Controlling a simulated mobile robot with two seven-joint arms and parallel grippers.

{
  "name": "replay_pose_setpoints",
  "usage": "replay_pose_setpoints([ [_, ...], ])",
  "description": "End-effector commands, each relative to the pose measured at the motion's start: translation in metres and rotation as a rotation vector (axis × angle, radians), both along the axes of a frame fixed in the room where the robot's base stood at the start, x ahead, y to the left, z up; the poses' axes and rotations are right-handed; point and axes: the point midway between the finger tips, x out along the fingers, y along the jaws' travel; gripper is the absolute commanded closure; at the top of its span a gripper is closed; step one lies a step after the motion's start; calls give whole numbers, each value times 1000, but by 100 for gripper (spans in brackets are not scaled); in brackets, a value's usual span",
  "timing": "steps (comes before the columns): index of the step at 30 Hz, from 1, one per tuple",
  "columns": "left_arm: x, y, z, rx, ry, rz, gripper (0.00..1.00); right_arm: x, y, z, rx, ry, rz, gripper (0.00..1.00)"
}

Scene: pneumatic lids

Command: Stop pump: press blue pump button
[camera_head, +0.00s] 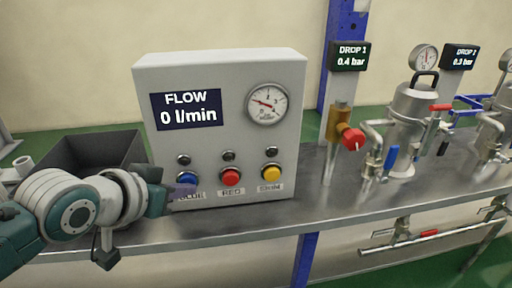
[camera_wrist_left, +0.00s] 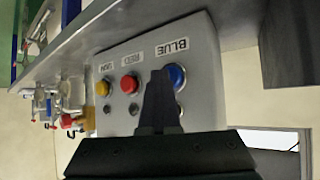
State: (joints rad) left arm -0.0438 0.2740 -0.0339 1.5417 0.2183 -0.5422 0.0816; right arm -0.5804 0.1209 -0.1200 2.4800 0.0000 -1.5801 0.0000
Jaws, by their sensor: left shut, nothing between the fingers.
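The blue pump button (camera_head: 187,178) sits at the lower left of a grey control box, above the label BLUE. My left gripper (camera_head: 184,190) comes in from the left, shut and empty, with its tips just in front of and below the blue button. In the left wrist view the shut fingers (camera_wrist_left: 158,88) lie beside the blue button (camera_wrist_left: 177,75) and partly overlap it. I cannot tell whether they touch it. My right gripper is in neither view.
The control box (camera_head: 225,75) also has a red button (camera_head: 231,177), a yellow button (camera_head: 271,173), a round gauge (camera_head: 267,104) and a display (camera_head: 187,109) reading FLOW 0 l/min. A dark bin (camera_head: 95,150) stands left of it. Valves and a metal canister (camera_head: 412,115) stand right on the bench (camera_head: 330,200).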

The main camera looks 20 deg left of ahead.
Motion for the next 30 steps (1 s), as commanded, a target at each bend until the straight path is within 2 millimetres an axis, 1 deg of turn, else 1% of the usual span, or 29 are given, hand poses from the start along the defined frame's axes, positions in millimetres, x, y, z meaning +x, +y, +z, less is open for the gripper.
replay_pose_setpoints([
  [2, 0, 0, 2, 0, -2, 0, 100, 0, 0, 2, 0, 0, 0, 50],
  [5, -7, -4, 3, -1, -1, 0, 100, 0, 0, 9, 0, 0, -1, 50],
  [11, -27, -16, 4, -2, 2, 0, 100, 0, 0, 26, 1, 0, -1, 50],
  [18, -47, -29, 2, -1, 1, 0, 100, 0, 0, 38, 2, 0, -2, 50],
  [22, -51, -32, 1, -1, -1, 0, 100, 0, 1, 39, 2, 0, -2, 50],
  [30, -51, -32, 0, -1, -1, -1, 100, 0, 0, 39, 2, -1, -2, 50],
])
